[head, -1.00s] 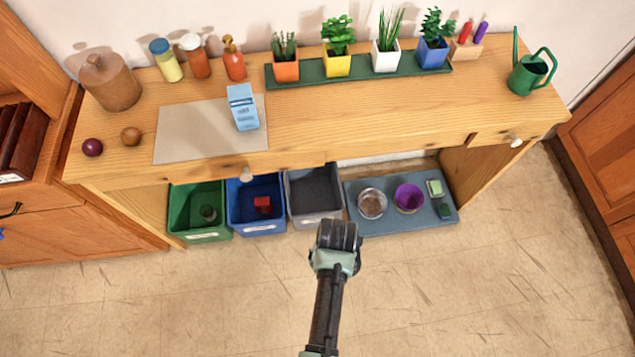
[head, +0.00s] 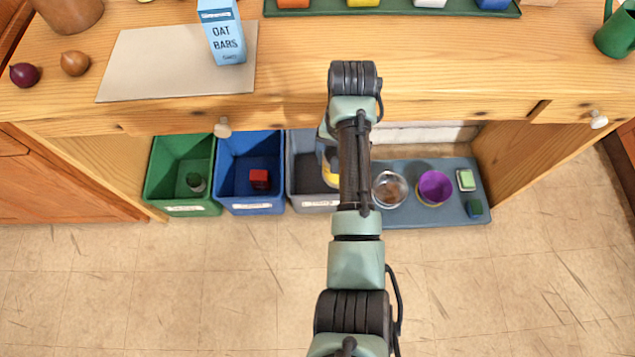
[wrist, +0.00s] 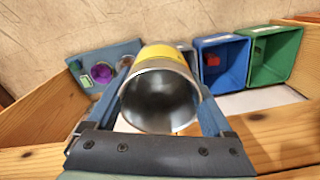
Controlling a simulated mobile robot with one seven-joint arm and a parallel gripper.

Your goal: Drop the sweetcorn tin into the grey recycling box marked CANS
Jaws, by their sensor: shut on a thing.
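The sweetcorn tin (wrist: 165,95) is yellow with a bare metal rim, and its open, empty end faces the wrist camera. My gripper (wrist: 163,78) is shut on its sides. In the head view a little of the yellow tin (head: 331,175) shows beside my arm, over the right part of the grey recycling box (head: 304,172); my arm hides the rest. The box stands on the floor under the bench, its pale front label too small to read. In the wrist view the tin hides most of the box.
Left of the grey box stand a blue box (head: 233,185) with a red item and a green box (head: 165,187) with a dark item. At its right lies a blue-grey tray (head: 410,217) with bowls. The bench top (head: 430,60) overhangs the boxes' back; the floor in front is clear.

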